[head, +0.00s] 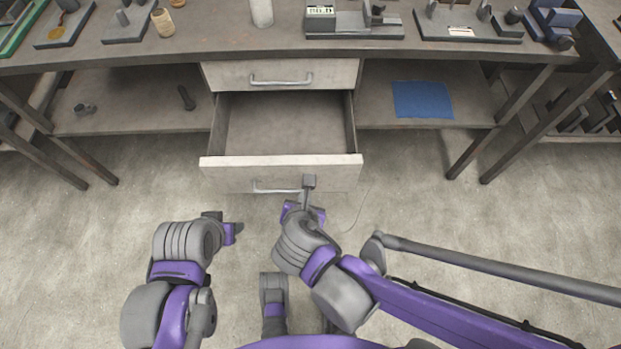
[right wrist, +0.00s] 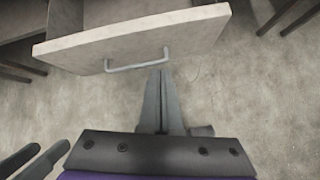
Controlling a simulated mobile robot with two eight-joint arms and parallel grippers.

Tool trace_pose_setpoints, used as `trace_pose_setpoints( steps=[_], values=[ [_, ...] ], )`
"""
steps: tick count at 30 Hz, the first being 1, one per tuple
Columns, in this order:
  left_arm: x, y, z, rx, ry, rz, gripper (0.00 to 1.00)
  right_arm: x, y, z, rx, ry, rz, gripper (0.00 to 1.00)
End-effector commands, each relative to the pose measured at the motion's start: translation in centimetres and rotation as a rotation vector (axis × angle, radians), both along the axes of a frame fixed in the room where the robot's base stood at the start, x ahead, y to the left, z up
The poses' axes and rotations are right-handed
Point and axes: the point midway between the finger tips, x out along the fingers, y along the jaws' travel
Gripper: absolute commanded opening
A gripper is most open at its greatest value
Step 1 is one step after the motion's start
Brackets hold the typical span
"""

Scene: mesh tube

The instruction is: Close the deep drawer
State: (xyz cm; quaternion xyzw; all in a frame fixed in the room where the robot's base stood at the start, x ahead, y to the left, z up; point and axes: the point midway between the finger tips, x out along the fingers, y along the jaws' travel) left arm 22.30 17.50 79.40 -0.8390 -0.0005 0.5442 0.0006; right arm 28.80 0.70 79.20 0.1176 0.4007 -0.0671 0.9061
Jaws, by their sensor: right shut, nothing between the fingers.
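The deep drawer (head: 270,125) is pulled well out from under the bench, and its inside looks empty. Its pale front panel (head: 225,172) carries a metal bar handle (head: 272,188); the panel (right wrist: 200,35) and handle (right wrist: 135,66) also show in the right wrist view. My right gripper (head: 308,182) is shut and empty, its fingertips (right wrist: 162,74) at the right end of the handle. I cannot tell whether they touch the front or handle. My left gripper (head: 236,230) is low, left of the right one and apart from the drawer; its finger opening is unclear.
A shallow drawer (head: 280,75) above is shut. The bench top (head: 220,48) holds several tools and fixtures. Lower shelves flank the drawer, with a blue mat (head: 422,100) on the right one. Dark table legs stand on both sides. The floor (head: 100,240) in front is clear.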

Motion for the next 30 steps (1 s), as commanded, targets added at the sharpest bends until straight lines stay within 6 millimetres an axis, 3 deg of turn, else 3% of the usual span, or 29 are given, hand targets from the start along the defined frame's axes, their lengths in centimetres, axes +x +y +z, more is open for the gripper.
trace_pose_setpoints(
  steps=[3, 11, 23, 30],
  values=[
    [0.0, 0.0, -0.7, 0.000, 0.002, 0.000, 0.50, -0.2, 2.1, -0.5, -0.119, -0.034, 0.162, 0.00],
    [0.0, 0.0, -1.6, 0.000, 0.005, 0.000, 0.50, 1.1, 2.6, -1.8, -0.169, -0.049, 0.216, 0.00],
    [0.1, 0.0, -4.9, 0.000, 0.017, 0.000, 0.50, 7.0, 2.5, -7.8, -0.167, -0.046, 0.212, 0.00],
    [0.1, 0.0, -4.9, 0.000, 0.017, 0.000, 0.50, 10.2, 2.6, -7.5, -0.166, -0.048, 0.213, 0.00]
  ],
)
